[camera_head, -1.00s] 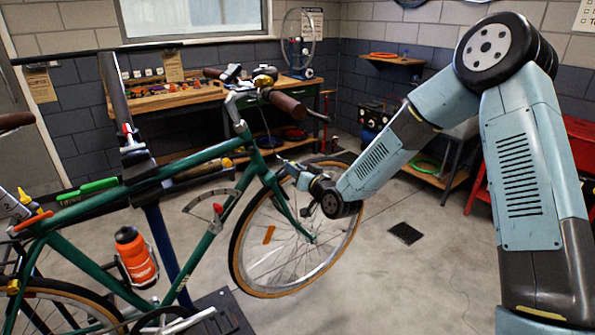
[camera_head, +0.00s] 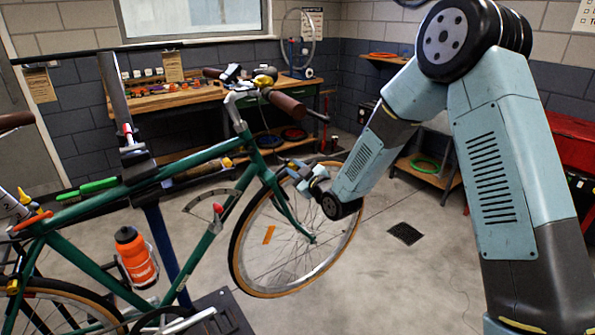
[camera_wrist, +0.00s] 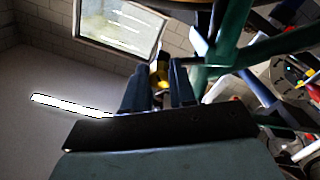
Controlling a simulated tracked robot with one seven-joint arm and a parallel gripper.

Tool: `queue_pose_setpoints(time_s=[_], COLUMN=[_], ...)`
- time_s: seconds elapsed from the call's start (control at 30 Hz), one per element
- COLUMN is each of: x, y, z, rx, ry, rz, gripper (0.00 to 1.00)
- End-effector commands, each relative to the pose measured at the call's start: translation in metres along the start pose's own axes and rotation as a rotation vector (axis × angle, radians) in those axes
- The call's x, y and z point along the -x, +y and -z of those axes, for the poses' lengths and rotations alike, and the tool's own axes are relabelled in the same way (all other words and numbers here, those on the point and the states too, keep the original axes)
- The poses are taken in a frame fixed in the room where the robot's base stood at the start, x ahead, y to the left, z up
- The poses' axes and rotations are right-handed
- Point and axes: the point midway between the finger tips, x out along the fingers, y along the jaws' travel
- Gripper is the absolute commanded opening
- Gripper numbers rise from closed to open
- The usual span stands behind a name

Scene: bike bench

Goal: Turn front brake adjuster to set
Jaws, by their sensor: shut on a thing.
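The green bicycle (camera_head: 92,222) is held on a stand, with its front wheel (camera_head: 243,256) at the right. My gripper (camera_head: 284,166) is at the front fork, just above the tyre. In the wrist view, my gripper's two dark fingers (camera_wrist: 158,88) are close together around a small yellow part (camera_wrist: 160,70). This part seems to be the front brake adjuster; its lower portion is hidden between the fingers. The green frame tube (camera_wrist: 231,38) runs close to the right of the fingers. The adjuster's exact setting cannot be read.
A workbench (camera_head: 170,101) with small parts stands behind the bicycle. The handlebar grip (camera_head: 287,103) is above my gripper. An orange bottle (camera_head: 135,256) sits on the frame. The floor (camera_head: 370,290) right of the front wheel is clear apart from a dark grate (camera_head: 405,234).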

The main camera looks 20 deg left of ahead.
Motion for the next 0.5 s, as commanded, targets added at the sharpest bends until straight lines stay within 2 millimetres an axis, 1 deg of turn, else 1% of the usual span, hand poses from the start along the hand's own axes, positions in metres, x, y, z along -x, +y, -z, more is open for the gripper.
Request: queue_pose_setpoints(time_s=[0.03,0.5], x=[0.0007,0.0009], y=[-0.0042,-0.0043], z=[-0.0012,-0.0020], rx=[0.043,0.489], ry=[-0.004,-0.004], rz=[0.008,0.010], gripper=[0.00,0.00])
